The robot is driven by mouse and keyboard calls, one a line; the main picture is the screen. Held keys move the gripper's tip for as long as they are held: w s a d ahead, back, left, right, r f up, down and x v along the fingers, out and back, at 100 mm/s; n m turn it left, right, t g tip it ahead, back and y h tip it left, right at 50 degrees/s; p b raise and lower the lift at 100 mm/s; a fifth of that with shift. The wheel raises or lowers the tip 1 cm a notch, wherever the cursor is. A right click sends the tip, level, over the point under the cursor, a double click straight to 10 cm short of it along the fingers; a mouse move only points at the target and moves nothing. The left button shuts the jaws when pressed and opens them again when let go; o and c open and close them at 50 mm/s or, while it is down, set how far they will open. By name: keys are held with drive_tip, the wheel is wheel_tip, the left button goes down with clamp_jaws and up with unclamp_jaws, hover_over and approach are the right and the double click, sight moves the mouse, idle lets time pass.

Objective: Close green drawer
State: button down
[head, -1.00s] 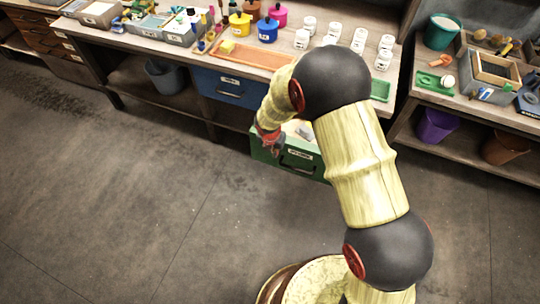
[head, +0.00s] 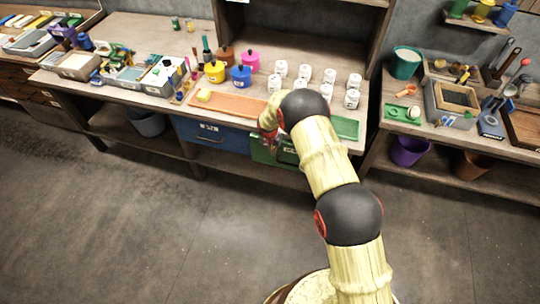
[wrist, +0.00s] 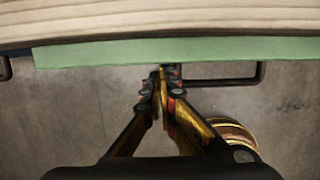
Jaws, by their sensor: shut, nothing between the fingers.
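The green drawer (head: 262,152) is under the workbench, right of the blue drawer, partly hidden by my arm. Its front sits close under the bench edge and no inside shows. In the wrist view a narrow strip of green drawer (wrist: 100,53) shows past the wooden bench edge, with its dark handle (wrist: 225,82) right of my fingers. My gripper (wrist: 160,75) is shut and empty, its fingertips at the green front, left of the handle; contact is hard to tell. It also shows small in the head view (head: 279,142).
The blue drawer (head: 212,136) is at the left under the bench (head: 150,30). Coloured pots, white jars (head: 303,72), an orange tray (head: 228,105) and a green tray (head: 345,128) stand on top. A second bench with a purple bucket (head: 408,151) is at the right. The floor in front is clear.

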drive_tip(key=shift+w+d+r, duration=0.1)
drive_tip(key=shift+w+d, duration=0.15)
drive_tip(key=shift+w, duration=0.4)
drive_tip(key=shift+w+d, duration=0.2)
drive_tip(key=shift+w, duration=0.45)
